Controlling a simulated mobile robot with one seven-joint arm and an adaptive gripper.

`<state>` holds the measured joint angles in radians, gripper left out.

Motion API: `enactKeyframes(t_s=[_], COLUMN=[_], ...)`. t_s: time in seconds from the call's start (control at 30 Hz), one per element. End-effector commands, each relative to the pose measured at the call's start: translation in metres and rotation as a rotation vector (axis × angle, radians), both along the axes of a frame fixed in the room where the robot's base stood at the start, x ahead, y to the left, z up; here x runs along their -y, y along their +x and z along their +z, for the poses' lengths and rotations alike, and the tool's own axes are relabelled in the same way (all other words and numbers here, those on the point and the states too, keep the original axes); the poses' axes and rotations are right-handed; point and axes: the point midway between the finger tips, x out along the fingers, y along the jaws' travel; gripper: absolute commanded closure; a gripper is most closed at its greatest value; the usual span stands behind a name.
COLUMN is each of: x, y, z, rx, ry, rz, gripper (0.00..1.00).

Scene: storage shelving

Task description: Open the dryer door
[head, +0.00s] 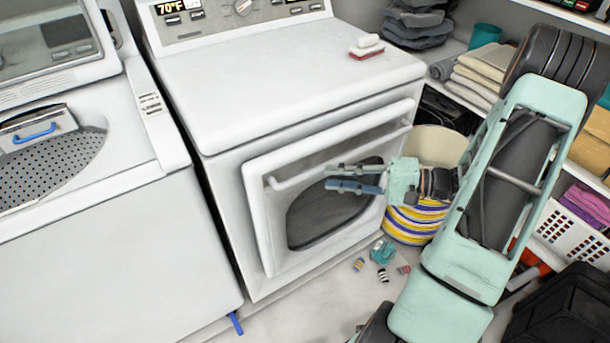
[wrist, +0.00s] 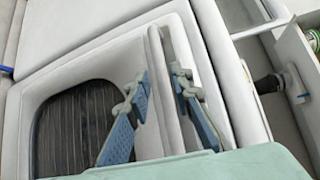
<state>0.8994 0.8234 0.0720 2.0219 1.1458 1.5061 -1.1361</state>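The white dryer (head: 280,90) stands in the middle of the head view. Its door (head: 262,225) has a dark oval window and a white bar handle (head: 295,174) along its upper edge. I cannot tell for sure whether the door is fully closed. My gripper (head: 330,178) reaches in from the right in front of the door, near the handle. In the wrist view, my gripper (wrist: 160,78) is open, with one finger on each side of the handle (wrist: 158,52). Contact with the bar is not clear. The door window (wrist: 72,125) shows at left there.
A washer (head: 90,240) stands left of the dryer. A striped basket (head: 415,222) stands close by the door's right side, partly behind my arm. Small items (head: 383,252) lie on the floor below the door. Shelves with folded towels (head: 485,70) are at right.

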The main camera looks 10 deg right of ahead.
Motion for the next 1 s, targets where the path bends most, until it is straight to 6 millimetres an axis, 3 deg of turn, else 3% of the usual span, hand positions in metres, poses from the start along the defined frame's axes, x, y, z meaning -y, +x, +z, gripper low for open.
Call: enactKeyframes(t_s=[0.2,0.4,0.8,1.0], x=[-0.039,-0.062,-0.069,-0.069], y=[0.018,0.03,0.034,0.034], z=[-0.006,-0.01,-0.011,-0.011], rx=[-0.002,-0.001,-0.001,-0.002], ry=[0.0,-0.002,-0.002,-0.003], rz=[0.005,0.002,0.001,0.002], gripper=[0.79,0.79,0.79,1.0])
